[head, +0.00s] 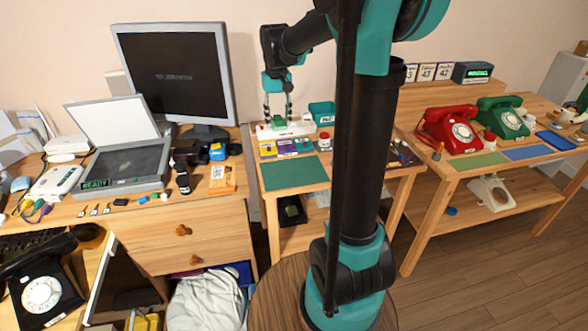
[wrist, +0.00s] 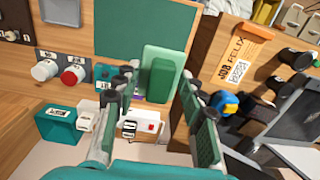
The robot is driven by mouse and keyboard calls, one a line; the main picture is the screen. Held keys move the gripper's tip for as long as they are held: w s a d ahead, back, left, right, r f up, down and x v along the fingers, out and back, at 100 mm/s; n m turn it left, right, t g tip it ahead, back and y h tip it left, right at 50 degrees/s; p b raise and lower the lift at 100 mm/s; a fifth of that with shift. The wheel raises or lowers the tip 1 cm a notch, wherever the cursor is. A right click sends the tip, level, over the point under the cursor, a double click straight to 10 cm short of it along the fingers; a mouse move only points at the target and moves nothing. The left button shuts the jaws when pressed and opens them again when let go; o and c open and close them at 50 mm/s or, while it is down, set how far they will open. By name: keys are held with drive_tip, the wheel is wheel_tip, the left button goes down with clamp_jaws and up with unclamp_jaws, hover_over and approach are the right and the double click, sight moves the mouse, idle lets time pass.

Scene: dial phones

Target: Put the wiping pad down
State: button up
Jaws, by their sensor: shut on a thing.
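My gripper (head: 278,116) hangs over the back of the small middle table in the head view, fingers pointing down. In the wrist view its two fingers (wrist: 159,80) are shut on a green pad (wrist: 162,72), likely the wiping pad, with a lighter and a darker green layer. In the head view a bit of green (head: 277,122) shows between the fingertips, just above a white box (head: 290,131). Whether the pad touches anything beneath is hard to tell. A flat dark green mat (head: 294,173) lies at the table's front left; it also shows in the wrist view (wrist: 133,30).
Coloured cards (head: 285,148) lie in front. A monitor (head: 175,75) stands on the left desk; red (head: 448,129) and green (head: 502,117) phones stand on the right table. The mat is bare.

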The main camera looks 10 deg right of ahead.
sight(280, 173)
wheel_tip(280, 173, down, 19)
drive_tip(key=shift+f, duration=0.2)
idle(0.3)
drive_tip(key=shift+f, duration=0.2)
drive_tip(key=o, duration=1.1)
drive_tip(key=shift+r, duration=0.1)
wheel_tip(280, 173, up, 12)
drive_tip(key=s+d+f+t, duration=0.1)
drive_tip(key=s+f, duration=0.1)
drive_tip(key=s, duration=0.5)
drive_tip(key=s+d+f+t, duration=0.1)
drive_tip(key=s+f, duration=0.2)
drive_tip(key=s, duration=0.5)
drive_tip(key=s+d+f+t, duration=0.2)
drive_tip(key=s+f, duration=0.1)
drive_tip(key=s, duration=0.5)
